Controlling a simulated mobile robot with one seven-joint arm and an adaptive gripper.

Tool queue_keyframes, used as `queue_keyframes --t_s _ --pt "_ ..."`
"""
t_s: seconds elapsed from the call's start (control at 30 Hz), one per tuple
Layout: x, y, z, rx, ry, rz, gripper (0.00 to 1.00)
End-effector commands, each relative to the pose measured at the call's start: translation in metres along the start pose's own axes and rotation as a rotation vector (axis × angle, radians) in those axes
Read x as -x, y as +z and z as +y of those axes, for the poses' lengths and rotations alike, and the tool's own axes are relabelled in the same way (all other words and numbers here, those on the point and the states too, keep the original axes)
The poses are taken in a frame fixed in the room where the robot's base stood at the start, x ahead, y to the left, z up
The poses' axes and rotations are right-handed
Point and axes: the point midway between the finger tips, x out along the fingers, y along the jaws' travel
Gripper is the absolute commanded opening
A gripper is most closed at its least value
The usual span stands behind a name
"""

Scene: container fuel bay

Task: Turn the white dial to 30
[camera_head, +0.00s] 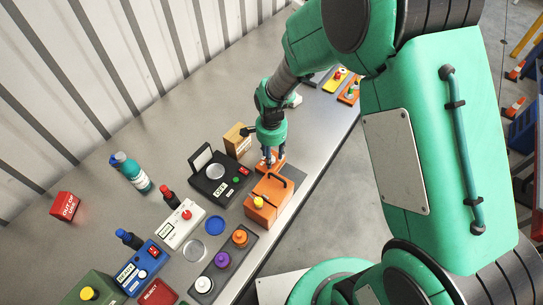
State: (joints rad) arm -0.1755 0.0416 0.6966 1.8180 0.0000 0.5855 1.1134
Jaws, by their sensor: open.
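The white dial (203,285) sits at the near end of a dark grey panel (222,272), in line with a purple dial (222,259) and an orange dial (239,237). Any scale marks or numbers around the white dial are too small to read. My gripper (271,160) points down at the far end of the bench's front side, well away from the white dial. It is open, above or beside a small orange unit (274,165); whether it touches the unit cannot be told.
An orange box with a black handle (268,198) stands between my gripper and the dial panel. A black device (220,178), a white box with a red knob (180,228) and a blue box (140,268) stand nearby. The bench's front edge runs close beside the panel.

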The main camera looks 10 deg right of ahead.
Motion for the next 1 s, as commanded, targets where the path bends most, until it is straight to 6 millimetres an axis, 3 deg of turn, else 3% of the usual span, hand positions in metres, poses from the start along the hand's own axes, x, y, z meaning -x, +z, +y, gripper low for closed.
queue_keyframes --t_s 0.27,0.7,1.0 --pt "0.025 -0.001 -0.001 0.000 -0.003 0.002 0.41" --pt "0.095 -0.001 -0.001 0.000 -0.003 0.001 0.41" --pt "0.116 0.000 0.000 -0.001 0.000 0.000 0.41"
